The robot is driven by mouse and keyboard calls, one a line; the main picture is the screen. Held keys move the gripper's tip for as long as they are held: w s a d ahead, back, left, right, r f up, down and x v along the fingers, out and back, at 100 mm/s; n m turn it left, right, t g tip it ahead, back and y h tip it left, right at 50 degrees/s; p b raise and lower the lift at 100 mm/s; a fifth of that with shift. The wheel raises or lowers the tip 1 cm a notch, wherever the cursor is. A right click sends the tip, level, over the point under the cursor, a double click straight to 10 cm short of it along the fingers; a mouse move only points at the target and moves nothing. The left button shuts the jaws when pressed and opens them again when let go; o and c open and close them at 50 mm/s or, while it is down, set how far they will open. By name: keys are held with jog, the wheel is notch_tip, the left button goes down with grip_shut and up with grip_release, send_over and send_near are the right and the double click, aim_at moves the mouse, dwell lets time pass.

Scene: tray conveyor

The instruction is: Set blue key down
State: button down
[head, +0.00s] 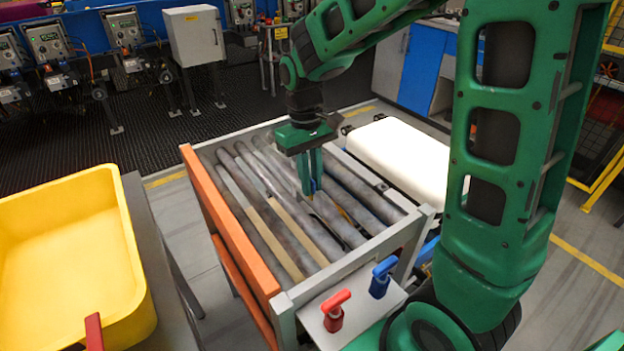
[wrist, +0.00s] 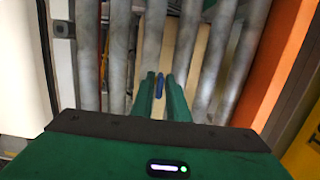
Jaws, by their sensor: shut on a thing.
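My gripper (head: 311,188) points down over the roller conveyor (head: 240,295), which has grey rollers between an orange side rail and a grey frame. In the wrist view the two green fingers (wrist: 159,84) are closed on a small, slim blue key (wrist: 159,88), which shows between their tips. In the head view the key is mostly hidden by the fingers, with only a speck of blue at the tips. The fingertips are close above the rollers; I cannot tell whether the key touches them.
A plate at the conveyor's near corner carries a red handle (head: 335,310) and a blue handle (head: 381,277). A yellow bin (head: 133,262) stands on a table at left. A white case (head: 400,150) lies at the right. Gaps show between the rollers.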

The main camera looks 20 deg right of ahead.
jog(key=c, duration=1.7)
grip_release()
jog(key=shift+f, duration=0.1)
